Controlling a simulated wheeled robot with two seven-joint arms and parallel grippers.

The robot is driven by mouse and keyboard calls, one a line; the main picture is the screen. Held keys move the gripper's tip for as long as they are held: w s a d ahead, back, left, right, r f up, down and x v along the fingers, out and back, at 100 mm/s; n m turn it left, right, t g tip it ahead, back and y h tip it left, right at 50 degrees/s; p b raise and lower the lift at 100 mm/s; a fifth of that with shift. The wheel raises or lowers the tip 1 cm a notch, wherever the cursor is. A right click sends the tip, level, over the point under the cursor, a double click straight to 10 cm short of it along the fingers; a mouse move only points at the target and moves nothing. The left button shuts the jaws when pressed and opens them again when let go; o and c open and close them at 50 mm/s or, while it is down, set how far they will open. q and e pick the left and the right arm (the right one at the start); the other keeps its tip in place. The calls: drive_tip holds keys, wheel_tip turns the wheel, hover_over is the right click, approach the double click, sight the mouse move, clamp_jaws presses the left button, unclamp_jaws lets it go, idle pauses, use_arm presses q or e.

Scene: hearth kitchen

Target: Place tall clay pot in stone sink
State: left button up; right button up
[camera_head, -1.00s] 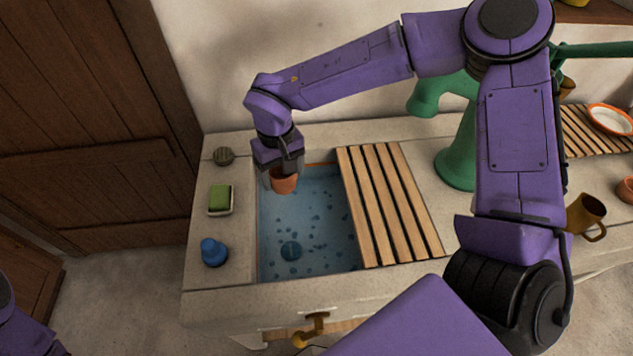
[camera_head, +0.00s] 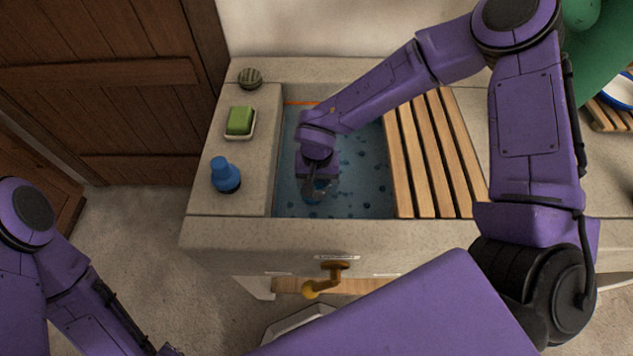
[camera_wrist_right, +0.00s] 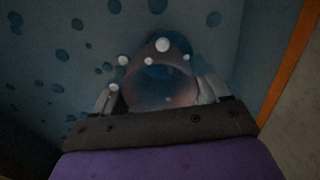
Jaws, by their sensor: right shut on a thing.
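The stone sink (camera_head: 365,185) is a blue-speckled basin set in a stone counter. My right gripper (camera_head: 318,188) reaches down into it, left of the slatted rack. It is shut on the clay pot, which my wrist and fingers mostly hide in the head view. In the right wrist view the pot (camera_wrist_right: 160,85) shows as a dim round opening between the two fingers, against the spotted basin surface. Whether the pot touches the basin floor, I cannot tell. My left arm shows at the lower left; its gripper is not visible.
A wooden slatted rack (camera_head: 430,150) covers the sink's right part. On the left ledge are a blue bottle (camera_head: 225,175), a green sponge (camera_head: 239,121) in a dish and a striped round object (camera_head: 249,78). A brass tap handle (camera_head: 330,275) sticks out in front.

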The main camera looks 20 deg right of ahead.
drive_tip(key=shift+f, duration=0.2)
drive_tip(key=o, duration=1.1)
drive_tip(key=shift+w, duration=0.1)
drive_tip(key=shift+o, duration=0.2)
wheel_tip(320, 180, up, 12)
drive_tip(key=p, duration=0.1)
drive_tip(key=shift+r+p, duration=0.2)
drive_tip(key=shift+p, duration=0.1)
